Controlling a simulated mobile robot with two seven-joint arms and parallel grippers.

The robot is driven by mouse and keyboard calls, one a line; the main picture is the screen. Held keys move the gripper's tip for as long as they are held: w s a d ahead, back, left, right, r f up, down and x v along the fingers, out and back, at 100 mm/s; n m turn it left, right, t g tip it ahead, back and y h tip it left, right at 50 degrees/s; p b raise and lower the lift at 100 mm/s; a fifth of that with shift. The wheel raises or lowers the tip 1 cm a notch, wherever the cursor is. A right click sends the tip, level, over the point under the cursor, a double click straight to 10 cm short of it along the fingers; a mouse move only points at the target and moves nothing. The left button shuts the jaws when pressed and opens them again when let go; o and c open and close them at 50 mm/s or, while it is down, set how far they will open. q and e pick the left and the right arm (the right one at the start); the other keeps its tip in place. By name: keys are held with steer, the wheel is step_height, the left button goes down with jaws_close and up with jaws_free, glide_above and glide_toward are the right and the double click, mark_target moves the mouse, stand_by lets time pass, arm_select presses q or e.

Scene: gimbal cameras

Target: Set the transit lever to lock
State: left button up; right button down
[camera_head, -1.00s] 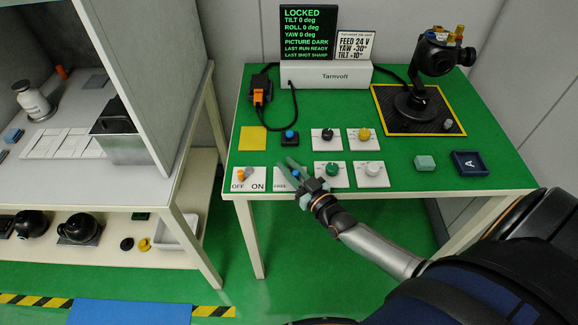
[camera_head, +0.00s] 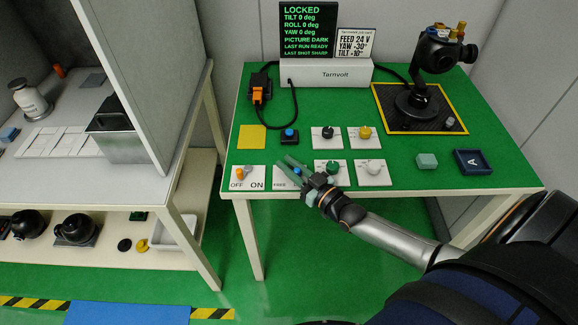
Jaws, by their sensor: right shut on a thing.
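The transit lever plate (camera_head: 282,183) is a white plate at the front of the green table, with FREE printed at its left. The rest of its print is hidden by my gripper. The lever's blue knob (camera_head: 297,171) shows between the fingers of my right gripper (camera_head: 291,165), which is shut on it. The exact angle of the lever is hard to tell. The black display (camera_head: 307,30) reads LOCKED, with tilt, roll and yaw 0 deg and PICTURE DARK. My left gripper is not in view.
An OFF/ON switch plate (camera_head: 249,177) lies just left. A green-knob plate (camera_head: 327,167) is close on the right, partly behind my gripper. A black gimbal camera (camera_head: 433,52) stands on a yellow-edged mat at the back right.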

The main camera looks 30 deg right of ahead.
steer(key=shift+r, duration=0.1)
steer(key=c, duration=0.8)
jaws_free()
steer(key=shift+o, duration=0.2)
steer(key=s+d, duration=0.2)
steer(key=s, duration=1)
steer(key=shift+s+d+p, duration=0.15)
steer(key=shift+d+p, duration=0.05)
steer(key=shift+p, duration=0.1)
steer(key=shift+a, duration=0.1)
steer(key=s+a+f+g+p, duration=0.1)
steer(key=s+a+f+g, duration=0.3)
steer(key=a, duration=0.3)
steer(key=s+a+f+g+h+p, duration=0.1)
steer(key=s+a+f+g+p, duration=0.1)
steer(key=s+a+f+g, duration=0.2)
steer(key=s+a, duration=0.1)
steer(key=a, duration=0.2)
